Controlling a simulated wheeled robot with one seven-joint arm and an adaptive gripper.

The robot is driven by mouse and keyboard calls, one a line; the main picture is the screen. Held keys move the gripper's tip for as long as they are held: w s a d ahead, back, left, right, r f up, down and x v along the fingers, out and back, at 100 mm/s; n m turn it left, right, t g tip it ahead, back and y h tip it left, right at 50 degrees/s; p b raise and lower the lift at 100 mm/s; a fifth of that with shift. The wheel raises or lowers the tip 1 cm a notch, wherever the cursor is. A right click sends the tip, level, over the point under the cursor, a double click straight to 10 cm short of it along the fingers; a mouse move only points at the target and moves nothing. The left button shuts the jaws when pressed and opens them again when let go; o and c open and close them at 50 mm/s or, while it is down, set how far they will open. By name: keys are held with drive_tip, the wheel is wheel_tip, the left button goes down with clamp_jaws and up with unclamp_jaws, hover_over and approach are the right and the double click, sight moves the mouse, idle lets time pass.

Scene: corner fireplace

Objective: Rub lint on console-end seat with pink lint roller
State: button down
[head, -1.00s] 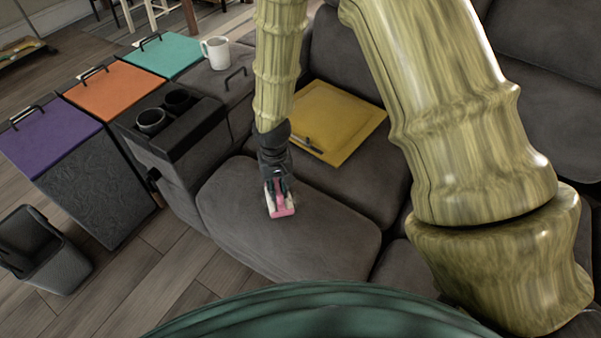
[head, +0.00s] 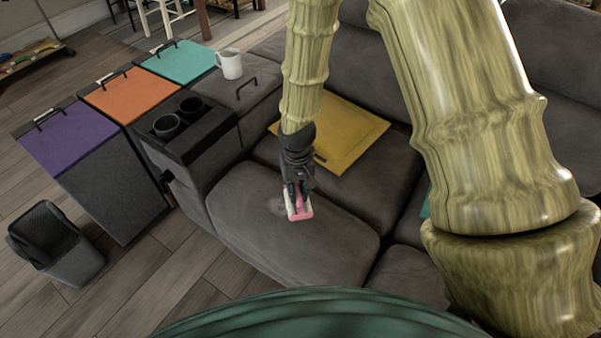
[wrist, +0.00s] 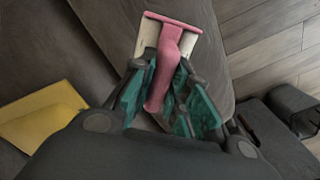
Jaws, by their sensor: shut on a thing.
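My gripper (head: 297,188) is shut on the pink lint roller (head: 300,214), whose pink handle sits between the teal finger pads in the wrist view (wrist: 164,75). The roller's head, with pale ends, points toward the front of the seat. The console-end seat (head: 260,235) is the dark grey cushion beside the cup-holder console (head: 190,126). The roller is over or on this cushion; I cannot tell whether it touches. A pale patch of lint (head: 277,206) shows on the cushion just left of the roller.
A white mug (head: 230,64) stands on the console. Purple (head: 68,136), orange (head: 128,95) and teal (head: 180,62) lidded boxes line the left. A dark bin (head: 58,245) stands on the floor. The front of the cushion is clear.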

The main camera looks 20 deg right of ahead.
drive_tip(key=shift+a+r+p, duration=0.1)
drive_tip(key=shift+r+p, duration=1.2)
drive_tip(key=shift+r, duration=0.45)
drive_tip(key=shift+r+p, duration=0.1)
drive_tip(key=shift+p, duration=0.3)
